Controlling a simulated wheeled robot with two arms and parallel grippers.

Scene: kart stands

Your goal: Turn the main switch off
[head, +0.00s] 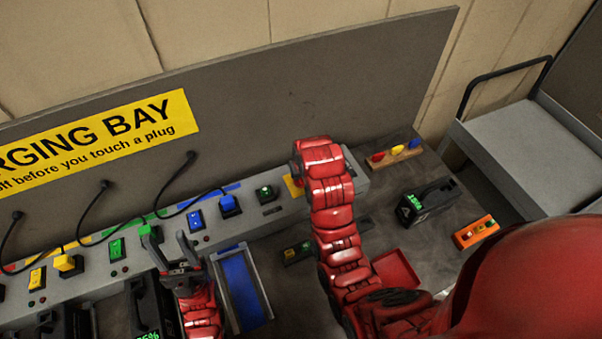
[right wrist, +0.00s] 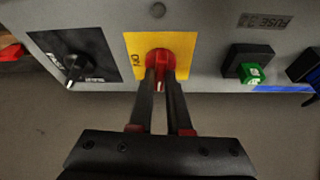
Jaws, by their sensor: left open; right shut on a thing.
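The main switch is a red rotary knob (right wrist: 160,63) on a yellow plate (right wrist: 185,49) in the right wrist view. My right gripper (right wrist: 160,82) is shut on the red knob, with a black finger on each side of it. In the head view a corner of the yellow plate (head: 293,187) shows at the right end of the grey panel. My right arm hides the knob and the right gripper there. My left gripper (head: 187,248) is open and empty, in front of the green and blue switches at the lower left.
The grey charging panel (head: 225,228) carries several coloured switches and plugs with cables.

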